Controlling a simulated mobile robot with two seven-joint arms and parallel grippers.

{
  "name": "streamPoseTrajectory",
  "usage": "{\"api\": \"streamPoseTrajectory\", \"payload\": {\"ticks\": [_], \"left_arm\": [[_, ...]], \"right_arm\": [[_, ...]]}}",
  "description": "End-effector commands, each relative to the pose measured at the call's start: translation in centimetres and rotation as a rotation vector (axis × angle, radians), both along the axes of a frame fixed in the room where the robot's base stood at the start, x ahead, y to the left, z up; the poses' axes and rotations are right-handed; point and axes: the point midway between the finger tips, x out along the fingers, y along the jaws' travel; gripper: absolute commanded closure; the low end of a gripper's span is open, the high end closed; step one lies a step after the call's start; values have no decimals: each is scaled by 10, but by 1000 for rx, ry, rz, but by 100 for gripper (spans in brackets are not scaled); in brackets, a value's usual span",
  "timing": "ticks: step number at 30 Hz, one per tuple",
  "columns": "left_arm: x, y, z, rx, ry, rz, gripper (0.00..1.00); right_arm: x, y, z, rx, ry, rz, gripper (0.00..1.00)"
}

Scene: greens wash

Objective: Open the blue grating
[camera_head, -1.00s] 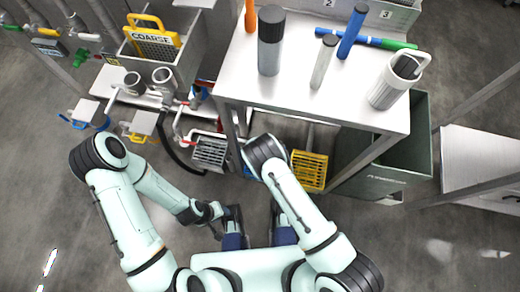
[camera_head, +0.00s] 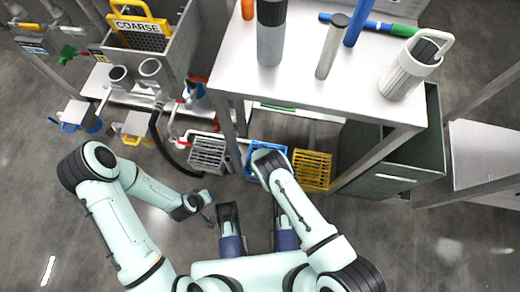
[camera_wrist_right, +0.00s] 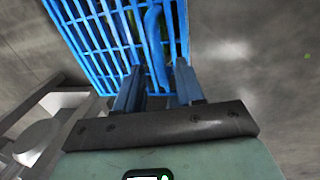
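The blue grating (camera_head: 257,149) stands low under the metal table, between a grey and a yellow grating. My right arm covers its lower part in the head view. It fills the top of the right wrist view (camera_wrist_right: 90,38), with a thick blue handle bar (camera_wrist_right: 155,45) across its slats. My right gripper (camera_wrist_right: 158,88) is open, its two fingers apart, with the handle bar's near end seen between the fingertips; I cannot tell if they touch. In the head view the right gripper is hidden by the arm. My left gripper (camera_head: 208,213) is over the floor, left of centre, too small to read.
The grey grating (camera_head: 208,153) is left of the blue one and the yellow grating (camera_head: 312,170) is right. A table leg (camera_head: 229,130) stands close by. A dark green bin (camera_head: 385,160) is at the right. The tabletop (camera_head: 300,85) holds several cylinders.

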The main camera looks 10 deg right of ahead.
Motion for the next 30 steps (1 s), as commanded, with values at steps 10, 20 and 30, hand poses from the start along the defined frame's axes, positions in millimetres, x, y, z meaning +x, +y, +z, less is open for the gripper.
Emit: {"api": "streamPoseTrajectory", "payload": {"ticks": [10, 20, 30], "left_arm": [[0, 0, 0, 0, -1, 0, 57], [0, 0, 0, 0, 1, 0, 57], [-1, -1, 0, -2, 4, -1, 57]], "right_arm": [[0, 0, 0, 0, 0, 0, 98], [1, 0, 3, 1, 0, -1, 100], [18, -6, 32, 2, -6, -2, 100]]}}
